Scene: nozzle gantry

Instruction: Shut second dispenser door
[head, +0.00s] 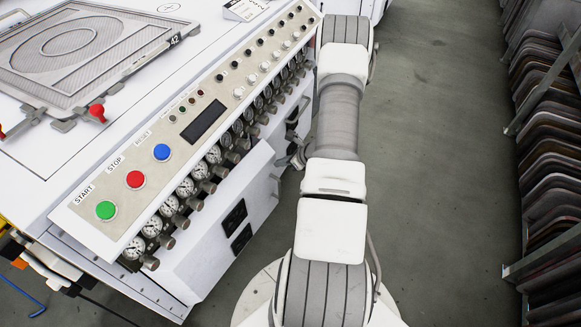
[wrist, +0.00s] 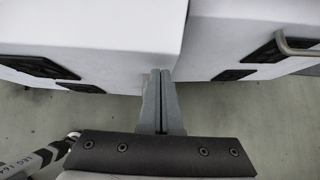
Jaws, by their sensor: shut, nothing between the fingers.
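In the wrist view, my gripper (wrist: 160,74) is shut and empty, its two grey fingers side by side. Its tips are at the gap between two white panels. The left panel (wrist: 100,30) has black vents and a corner edge close to the fingertips. The right panel (wrist: 230,35) has a black vent and a metal handle (wrist: 299,47). I cannot tell which panel is the second dispenser door, nor whether the fingers touch either. In the head view, a white lower panel (head: 212,240) with black vents shows under the gauges; my gripper is mostly hidden beside the machine.
The white machine carries a control panel with a green button (head: 105,210), a red button (head: 135,179), a blue button (head: 161,152) and a row of gauges (head: 185,188). Grey floor (head: 440,150) is open right of my arm. Racks of stacked boards (head: 548,170) stand at far right.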

